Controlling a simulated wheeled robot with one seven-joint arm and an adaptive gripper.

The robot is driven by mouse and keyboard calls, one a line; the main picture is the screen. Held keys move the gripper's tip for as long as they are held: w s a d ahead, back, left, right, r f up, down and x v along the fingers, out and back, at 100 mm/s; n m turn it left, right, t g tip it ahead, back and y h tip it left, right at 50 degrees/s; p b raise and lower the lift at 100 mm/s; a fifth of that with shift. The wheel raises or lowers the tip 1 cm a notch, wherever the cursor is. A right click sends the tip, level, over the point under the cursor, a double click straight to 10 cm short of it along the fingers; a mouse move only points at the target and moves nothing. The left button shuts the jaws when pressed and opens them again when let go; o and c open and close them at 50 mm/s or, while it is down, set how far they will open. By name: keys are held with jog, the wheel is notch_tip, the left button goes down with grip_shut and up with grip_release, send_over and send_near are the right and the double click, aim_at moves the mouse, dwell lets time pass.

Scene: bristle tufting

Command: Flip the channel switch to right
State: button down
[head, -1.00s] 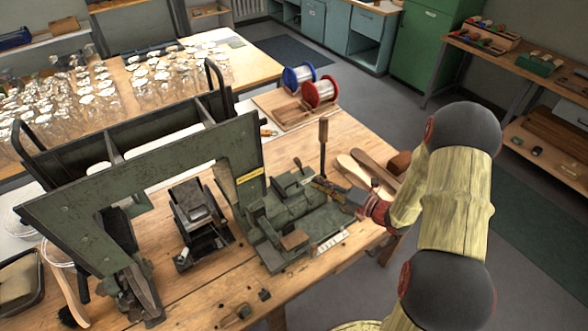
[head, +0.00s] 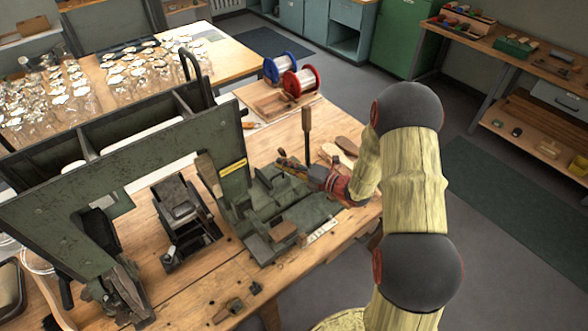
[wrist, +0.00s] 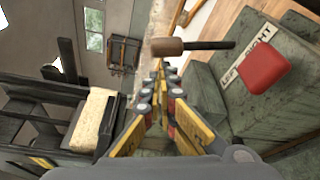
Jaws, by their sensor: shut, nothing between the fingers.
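The green cast machine (head: 285,213) stands on the wooden bench. In the wrist view a red paddle-like knob (wrist: 264,66) sits beside a white label (wrist: 246,68) lettered LEFT and RIGHT; it appears to be the channel switch. Its exact setting is unclear, and I cannot pick it out in the head view. My gripper (head: 281,161) is shut and empty above the back part of the machine; in the wrist view its fingertips (wrist: 164,68) lie to the left of the red knob, apart from it.
A lever with a wooden handle (head: 306,118) stands upright close to my gripper; it also shows in the wrist view (wrist: 168,46). A tall green frame (head: 110,190) rises to the left. Red and blue wire spools (head: 301,81) stand behind. The floor at right is clear.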

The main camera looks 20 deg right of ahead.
jog(key=shift+x, duration=0.8)
jog(key=shift+r, duration=0.1)
